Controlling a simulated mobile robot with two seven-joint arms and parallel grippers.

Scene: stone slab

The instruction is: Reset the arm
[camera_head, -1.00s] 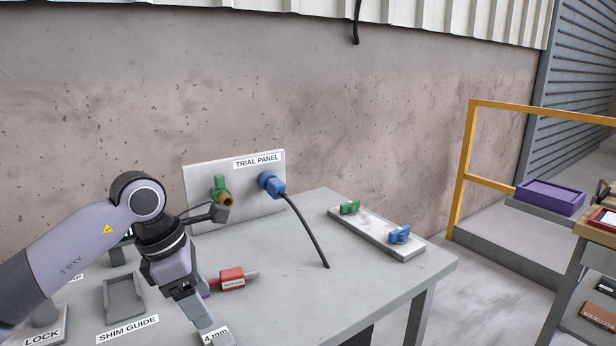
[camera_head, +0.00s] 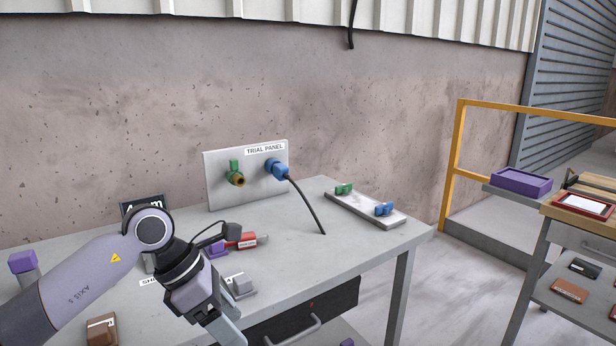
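My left arm comes in from the lower left, in front of the grey table (camera_head: 330,263). My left gripper (camera_head: 232,338) points down at the bottom edge of the view, near the table's front edge. Its fingertips are cut off or hidden, so I cannot tell whether it is open or holds anything. My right gripper is not in view.
The trial panel (camera_head: 215,195) stands at the table's back with a green valve (camera_head: 236,174) and a blue connector (camera_head: 277,169) with a black cable. A red-labelled piece (camera_head: 246,241) lies near my wrist. A white strip (camera_head: 362,212) holds green and blue pieces. A cart stands at right.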

